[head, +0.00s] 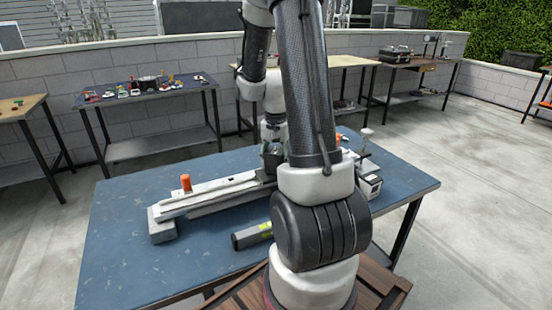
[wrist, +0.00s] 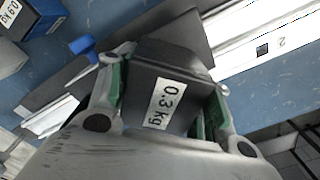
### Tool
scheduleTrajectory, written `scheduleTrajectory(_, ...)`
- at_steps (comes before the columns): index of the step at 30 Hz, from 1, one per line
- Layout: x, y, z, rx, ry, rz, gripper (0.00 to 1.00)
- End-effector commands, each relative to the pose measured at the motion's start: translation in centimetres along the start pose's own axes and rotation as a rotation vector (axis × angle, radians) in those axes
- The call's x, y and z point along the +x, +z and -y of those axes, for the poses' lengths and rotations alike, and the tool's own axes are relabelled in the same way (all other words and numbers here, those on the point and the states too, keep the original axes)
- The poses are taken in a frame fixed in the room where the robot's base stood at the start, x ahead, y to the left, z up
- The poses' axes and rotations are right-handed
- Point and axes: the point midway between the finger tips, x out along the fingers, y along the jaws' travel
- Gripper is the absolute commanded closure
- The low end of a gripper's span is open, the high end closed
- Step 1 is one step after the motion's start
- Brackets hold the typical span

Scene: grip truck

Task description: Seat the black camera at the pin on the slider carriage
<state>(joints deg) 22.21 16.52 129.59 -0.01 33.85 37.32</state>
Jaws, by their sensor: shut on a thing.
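The black camera, a dark block labelled 0.3 kg (wrist: 143,78), sits between the green pads of my gripper (wrist: 163,92) in the wrist view. My gripper is shut on it. Beyond the camera lies a dark plate with a blue knob (wrist: 82,45), apparently the slider carriage (wrist: 175,24), across the pale slider rail (wrist: 262,42). The pin does not show, and I cannot tell whether the camera touches the carriage. In the head view the long slider (head: 212,193) lies on the blue table (head: 130,262); my arm hides most of the gripper and camera.
An orange knob (head: 186,182) stands up from the slider. The table's front left is clear.

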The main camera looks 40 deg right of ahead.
Motion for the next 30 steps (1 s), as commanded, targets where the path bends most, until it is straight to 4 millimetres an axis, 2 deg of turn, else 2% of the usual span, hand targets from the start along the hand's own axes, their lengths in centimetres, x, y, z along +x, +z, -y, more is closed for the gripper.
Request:
scheduleTrajectory(10, 0.11, 0.0, 0.0, 0.0, 0.0, 0.0, 0.84)
scheduleTrajectory(11, 0.11, 0.0, 0.0, 0.0, 0.0, 0.0, 0.48)
scheduleTrajectory(15, 0.11, 0.0, -0.01, 0.0, 0.0, 0.0, 0.25)
scheduleTrajectory(30, 0.13, 0.03, -0.03, 0.0, 0.001, 0.001, 0.25)
